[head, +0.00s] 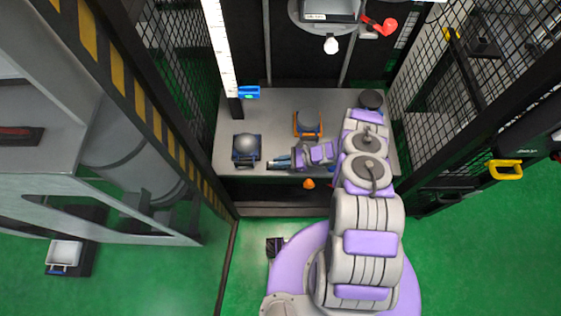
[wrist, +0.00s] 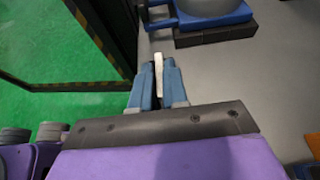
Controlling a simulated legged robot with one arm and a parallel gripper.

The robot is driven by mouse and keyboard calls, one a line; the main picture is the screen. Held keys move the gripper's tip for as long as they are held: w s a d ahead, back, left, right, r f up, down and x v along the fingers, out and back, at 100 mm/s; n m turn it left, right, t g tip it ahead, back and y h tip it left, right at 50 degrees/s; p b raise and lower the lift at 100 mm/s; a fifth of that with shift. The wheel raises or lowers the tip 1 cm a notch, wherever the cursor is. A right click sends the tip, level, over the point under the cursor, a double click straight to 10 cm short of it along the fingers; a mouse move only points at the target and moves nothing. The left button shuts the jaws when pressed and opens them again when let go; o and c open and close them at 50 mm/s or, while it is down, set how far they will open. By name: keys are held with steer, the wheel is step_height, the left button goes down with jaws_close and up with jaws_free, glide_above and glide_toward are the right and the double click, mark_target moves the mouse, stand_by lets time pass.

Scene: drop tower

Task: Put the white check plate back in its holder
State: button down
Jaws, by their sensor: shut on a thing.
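My gripper (wrist: 158,88) has blue fingers that are closed on a thin white plate, the white check plate (wrist: 158,68), seen edge-on in the wrist view. The plate sticks out a little past the fingertips. In the head view my gripper (head: 279,161) is over the front part of the grey table, just right of the blue cradle; the plate is too small to make out there. I cannot tell for certain which thing is the plate's holder. A small black block (head: 275,247) stands on the floor side, beside my base.
A grey ball sits in a blue cradle (head: 246,160), which also shows in the wrist view (wrist: 214,20). A white tray (head: 65,253) is at lower left.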

steer(key=c, duration=1.1)
jaws_free()
steer(key=p+v, duration=0.2)
steer(key=v, duration=1)
steer(key=shift+f+p, duration=0.1)
steer(key=shift+p, duration=0.2)
steer(key=shift+s, duration=0.1)
